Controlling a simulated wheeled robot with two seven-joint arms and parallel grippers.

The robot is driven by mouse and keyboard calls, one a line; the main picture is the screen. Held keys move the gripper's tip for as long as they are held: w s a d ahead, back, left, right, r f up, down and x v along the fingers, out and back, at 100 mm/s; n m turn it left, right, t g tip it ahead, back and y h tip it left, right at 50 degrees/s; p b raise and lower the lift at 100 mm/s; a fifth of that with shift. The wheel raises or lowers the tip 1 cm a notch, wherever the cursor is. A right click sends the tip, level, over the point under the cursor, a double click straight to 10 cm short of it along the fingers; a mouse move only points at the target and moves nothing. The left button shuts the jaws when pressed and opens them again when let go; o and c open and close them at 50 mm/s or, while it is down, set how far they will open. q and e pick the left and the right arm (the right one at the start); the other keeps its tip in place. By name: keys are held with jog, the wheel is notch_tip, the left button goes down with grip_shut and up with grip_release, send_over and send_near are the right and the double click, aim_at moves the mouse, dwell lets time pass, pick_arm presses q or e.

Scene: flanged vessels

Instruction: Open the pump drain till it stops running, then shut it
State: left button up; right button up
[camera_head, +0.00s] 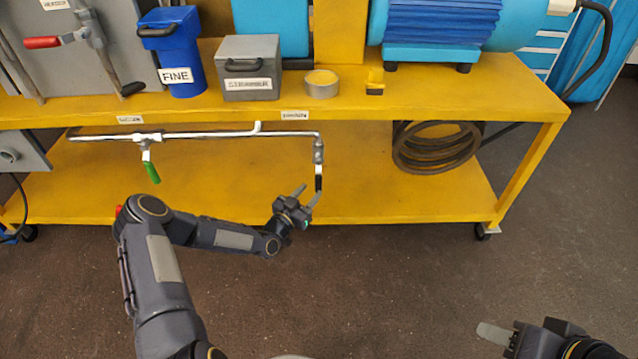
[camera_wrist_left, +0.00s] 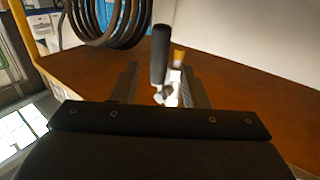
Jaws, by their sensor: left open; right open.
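A thin silver pipe (camera_head: 215,135) runs below the yellow shelf, and a valve (camera_head: 319,150) with a black lever (camera_head: 318,178) hangs at its right end. A small label, too blurred to read surely, sits on the shelf edge above. My left gripper (camera_head: 309,193) is open at the lever's lower end. In the left wrist view, the black lever (camera_wrist_left: 160,53) stands upright ahead, between the open fingers (camera_wrist_left: 160,85) in the picture; contact cannot be told. My right gripper (camera_head: 492,333) is open and empty over the floor at lower right. No running liquid is discernible.
Another valve with a green lever (camera_head: 151,171) hangs at left. A blue FINE box (camera_head: 174,55), a grey box (camera_head: 249,85) and a tape-like roll (camera_head: 321,84) stand above. The floor in front is clear.

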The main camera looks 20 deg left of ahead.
aim_at(316, 185)
pick_arm(q)
jog(key=b+x, duration=0.1)
jog(key=x, duration=0.5)
jog(key=shift+b, duration=0.3)
jog(key=shift+s, duration=0.1)
grip_shut()
